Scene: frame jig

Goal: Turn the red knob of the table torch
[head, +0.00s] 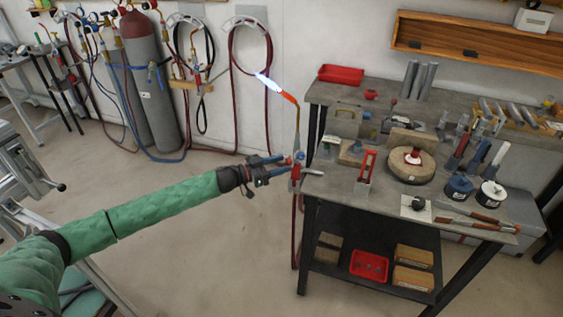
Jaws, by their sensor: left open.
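The table torch (297,127) stands at the left edge of the workbench, with a bent brass neck and a red-orange tip. A bluish-white flame (268,83) shows at its tip, pointing up and left. The red knob (294,174) is low on the torch body, with a blue knob (299,156) just above it. My left gripper (281,165) is open, coming in from the left with its fingertips close to the knobs. Whether a finger touches the red knob I cannot tell. My right gripper is not in view.
The workbench (335,186) holds a round firebrick disc (413,165), a red stand (366,168), jars and several tools. A red hose (297,235) hangs below the torch. Gas cylinders (148,75) stand at the back wall. The floor left of the bench is clear.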

